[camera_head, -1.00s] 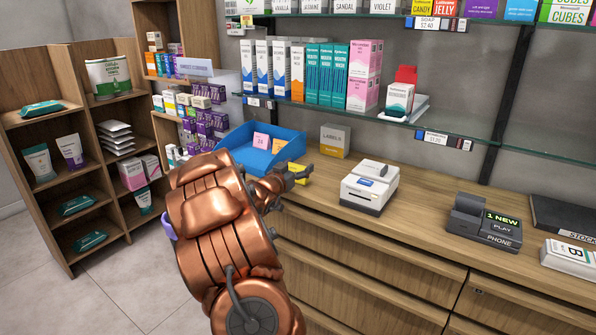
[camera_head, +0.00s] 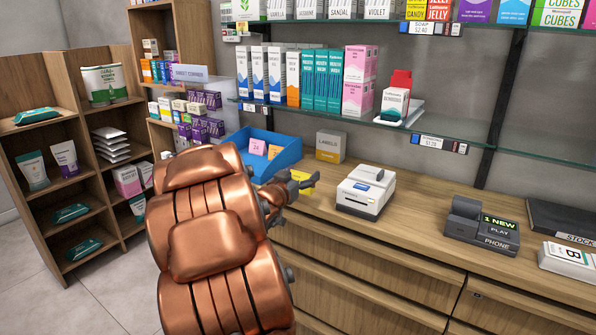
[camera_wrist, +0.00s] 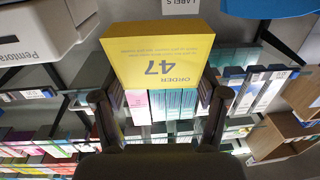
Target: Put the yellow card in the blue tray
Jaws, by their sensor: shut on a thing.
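The yellow card (camera_head: 304,183) is held in my gripper (camera_head: 294,186), just right of and in front of the blue tray. In the wrist view the card (camera_wrist: 158,60) shows "ORDER 47" upside down, with my gripper's fingers (camera_wrist: 160,112) at its two sides. The blue tray (camera_head: 285,156) stands on the wooden counter, left of the labels box. It holds a pink card (camera_head: 258,147) and an orange-yellow card (camera_head: 274,152). My arm hides the tray's front left part. In the wrist view a blue edge of the tray (camera_wrist: 265,7) shows at the top right.
A yellow-and-grey labels box (camera_head: 330,147) stands right of the tray, and a white label printer (camera_head: 364,192) right of that. Further right are a phone terminal (camera_head: 482,227) and a white box (camera_head: 572,257). Glass shelves (camera_head: 440,140) with boxes hang above the counter.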

